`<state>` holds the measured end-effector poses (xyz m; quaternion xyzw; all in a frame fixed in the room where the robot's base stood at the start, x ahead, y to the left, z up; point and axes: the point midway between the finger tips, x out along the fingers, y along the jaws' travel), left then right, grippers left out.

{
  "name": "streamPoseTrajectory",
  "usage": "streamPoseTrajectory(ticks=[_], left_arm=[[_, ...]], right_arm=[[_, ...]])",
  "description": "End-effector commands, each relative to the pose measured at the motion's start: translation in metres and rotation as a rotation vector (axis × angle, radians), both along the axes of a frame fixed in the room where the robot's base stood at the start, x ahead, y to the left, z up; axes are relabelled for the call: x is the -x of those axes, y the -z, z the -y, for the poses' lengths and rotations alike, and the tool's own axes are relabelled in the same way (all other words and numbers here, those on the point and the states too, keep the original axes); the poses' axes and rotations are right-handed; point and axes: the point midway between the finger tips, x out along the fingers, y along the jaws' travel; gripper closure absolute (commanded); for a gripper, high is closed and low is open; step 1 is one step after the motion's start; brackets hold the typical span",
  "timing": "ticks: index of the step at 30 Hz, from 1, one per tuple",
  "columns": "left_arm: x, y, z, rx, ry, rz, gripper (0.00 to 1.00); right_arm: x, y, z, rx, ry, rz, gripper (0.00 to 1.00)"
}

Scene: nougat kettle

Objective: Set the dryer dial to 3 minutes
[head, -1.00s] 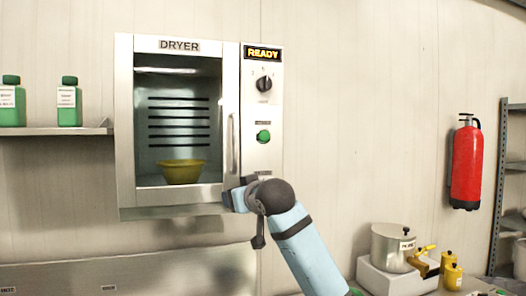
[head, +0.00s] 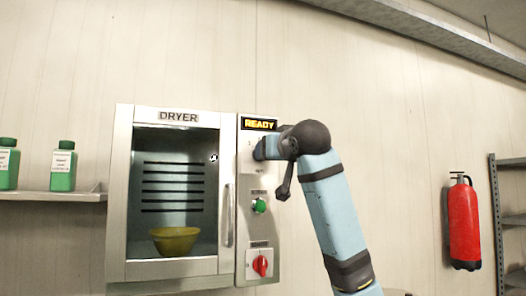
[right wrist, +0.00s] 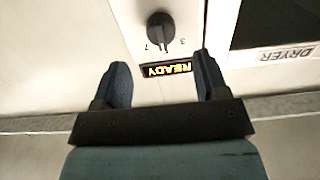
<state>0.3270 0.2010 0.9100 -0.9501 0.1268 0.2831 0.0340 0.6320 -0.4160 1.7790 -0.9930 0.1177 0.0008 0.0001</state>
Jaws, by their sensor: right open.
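The dryer (head: 118,200) is on the wall, with a panel on its right side. The black dial (right wrist: 160,30) shows in the right wrist view, which is upside down. Labels 3 and 7 sit on either side of it, and its pointer seems to lie between them, toward the lit READY display (right wrist: 167,69). My right gripper (right wrist: 162,78) is open and empty, its fingers either side of the display and short of the dial. In the head view my right gripper (head: 262,149) covers the dial. My left gripper is not in view.
Below the dial are a green button (head: 259,206) and a red switch (head: 261,265). The dryer door handle (head: 228,215) stands out left of the panel. A yellow bowl (head: 175,241) is inside. A fire extinguisher (head: 463,225) hangs at right.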

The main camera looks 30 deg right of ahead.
Motion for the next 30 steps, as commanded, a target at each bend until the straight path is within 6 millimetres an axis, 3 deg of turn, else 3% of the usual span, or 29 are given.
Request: streamPoseTrajectory(ticks=[3,10,15,24,26,30], left_arm=[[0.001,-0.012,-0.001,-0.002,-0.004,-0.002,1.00],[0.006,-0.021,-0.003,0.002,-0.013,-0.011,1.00],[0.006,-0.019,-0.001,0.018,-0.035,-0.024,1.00],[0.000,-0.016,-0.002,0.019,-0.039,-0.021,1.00],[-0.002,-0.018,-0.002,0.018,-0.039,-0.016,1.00],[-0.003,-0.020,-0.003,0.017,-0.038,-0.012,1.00]], right_arm=[[-0.026,-0.003,0.007,-0.002,0.001,-0.004,0.33],[-0.063,-0.002,0.015,-0.001,0.001,-0.002,0.33],[-0.075,-0.001,0.018,-0.001,0.001,0.001,0.33],[-0.077,0.000,0.018,0.000,0.000,0.001,0.33],[-0.077,0.000,0.019,0.000,0.000,0.001,0.44],[-0.077,0.000,0.018,0.000,0.000,0.001,0.77]])
